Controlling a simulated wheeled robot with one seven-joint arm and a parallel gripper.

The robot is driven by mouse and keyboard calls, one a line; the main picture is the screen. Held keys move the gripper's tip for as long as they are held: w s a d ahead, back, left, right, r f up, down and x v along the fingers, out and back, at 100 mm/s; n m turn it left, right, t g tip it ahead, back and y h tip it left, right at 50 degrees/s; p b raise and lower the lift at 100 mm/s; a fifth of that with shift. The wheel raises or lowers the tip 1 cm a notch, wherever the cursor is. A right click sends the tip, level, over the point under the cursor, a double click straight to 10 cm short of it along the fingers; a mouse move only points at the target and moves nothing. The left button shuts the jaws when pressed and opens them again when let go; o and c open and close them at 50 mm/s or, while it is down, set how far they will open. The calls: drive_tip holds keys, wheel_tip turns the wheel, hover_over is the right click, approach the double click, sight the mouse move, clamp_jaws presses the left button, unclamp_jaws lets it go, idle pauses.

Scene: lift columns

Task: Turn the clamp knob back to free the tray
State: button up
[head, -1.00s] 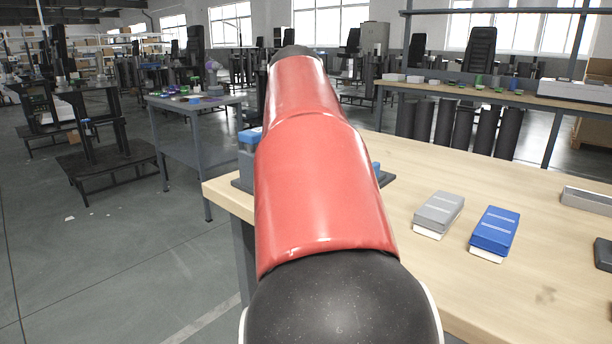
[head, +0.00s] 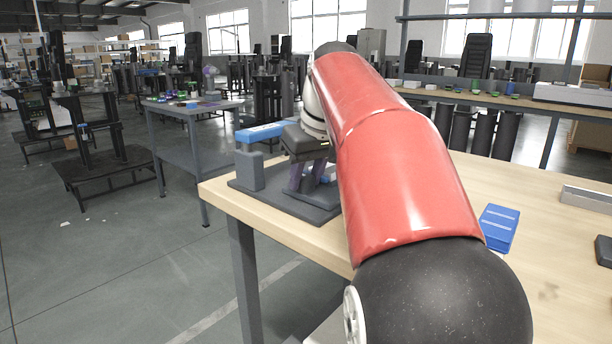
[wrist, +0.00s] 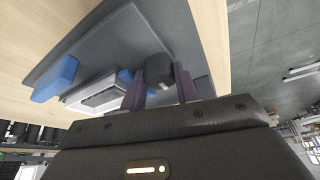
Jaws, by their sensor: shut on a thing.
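The dark round clamp knob (wrist: 158,70) sits between the purple fingers of my gripper (wrist: 160,84) in the wrist view. The fingers are shut on it. In the head view my gripper (head: 304,180) points down over the dark fixture plate (head: 270,196); the knob cannot be made out there. The tray (wrist: 98,94) is silvery grey with a blue part by it, and lies left of the fingers on the plate in the wrist view. My gripper body hides part of it.
A grey upright block (head: 250,170) stands at the plate's left edge, with a blue bar (head: 260,132) above it. The plate lies near the corner of the wooden bench (head: 225,195). A blue box (head: 498,228) and metal tray (head: 588,198) lie right of my arm.

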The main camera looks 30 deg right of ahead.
drive_tip(key=shift+n, duration=0.3)
drive_tip(key=o, duration=1)
drive_tip(key=p+v, duration=0.1)
drive_tip(key=v, duration=0.7)
drive_tip(key=shift+d, duration=0.1)
drive_tip(key=shift+f, duration=0.1)
